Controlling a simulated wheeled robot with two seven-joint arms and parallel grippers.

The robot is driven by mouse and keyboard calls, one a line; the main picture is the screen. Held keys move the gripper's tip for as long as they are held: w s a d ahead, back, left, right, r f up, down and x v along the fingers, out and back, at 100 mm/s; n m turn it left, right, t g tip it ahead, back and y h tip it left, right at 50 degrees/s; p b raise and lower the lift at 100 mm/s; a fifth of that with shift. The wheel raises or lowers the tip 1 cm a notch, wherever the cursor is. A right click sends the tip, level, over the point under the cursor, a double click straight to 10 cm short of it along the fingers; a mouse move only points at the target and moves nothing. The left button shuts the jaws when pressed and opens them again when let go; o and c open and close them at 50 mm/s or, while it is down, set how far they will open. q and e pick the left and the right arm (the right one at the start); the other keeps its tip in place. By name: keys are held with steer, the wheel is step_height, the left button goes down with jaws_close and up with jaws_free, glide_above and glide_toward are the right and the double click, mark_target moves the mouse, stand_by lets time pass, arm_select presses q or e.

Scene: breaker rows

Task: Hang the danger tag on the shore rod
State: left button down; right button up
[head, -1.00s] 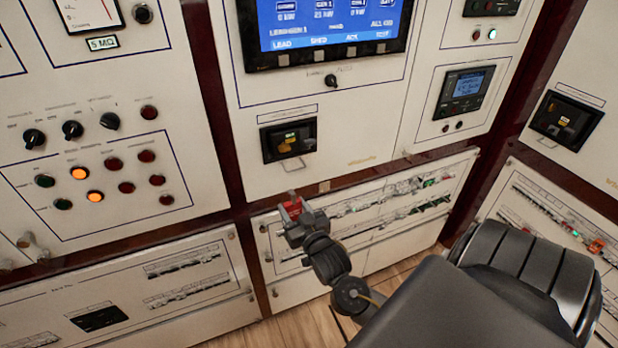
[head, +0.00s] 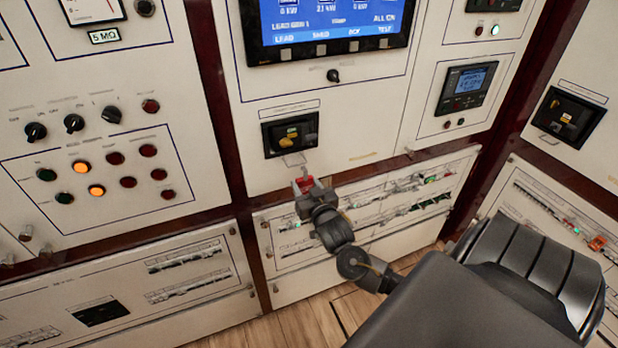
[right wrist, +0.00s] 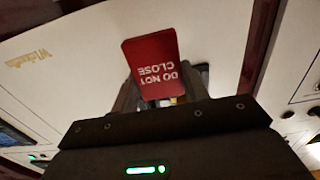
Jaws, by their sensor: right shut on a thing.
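The red danger tag (head: 299,175) is in my right gripper (head: 306,188), which is shut on it. In the right wrist view the tag (right wrist: 152,62) stands out past the jaws, its white words "DO NOT CLOSE" upside down. In the head view the tag is just below a short pale rod or tab (head: 294,160) under the middle black breaker (head: 290,135). I cannot tell whether they touch. No readable label confirms this as the shore rod. A similar pale part (head: 549,140) sits under the right breaker (head: 568,118). My left gripper is out of view.
A blue-lit screen (head: 325,25) is above the middle breaker. Knobs and lit buttons (head: 96,190) are on the left panel. A lower panel with breaker rows (head: 390,210) is behind my right arm. Wooden floor (head: 300,325) shows below.

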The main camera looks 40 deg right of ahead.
steer(key=b+x, duration=0.1)
steer(key=x, duration=0.1)
steer(key=f+b+x, duration=0.1)
steer(key=b+x, duration=0.1)
steer(key=x, duration=0.1)
steer(key=shift+w, duration=0.1)
stand_by(0.3)
steer(key=o, duration=1)
steer(key=shift+o, duration=0.2)
steer(key=shift+s+a+f, duration=0.15)
steer(key=shift+s, duration=0.3)
steer(key=b+v, duration=0.2)
steer(key=v, duration=0.6)
steer(key=shift+s+a, duration=0.15)
steer(key=shift+s, duration=0.25)
steer(key=shift+s+a+b, duration=0.15)
steer(key=shift+s+b, duration=0.15)
steer(key=shift+s, duration=0.25)
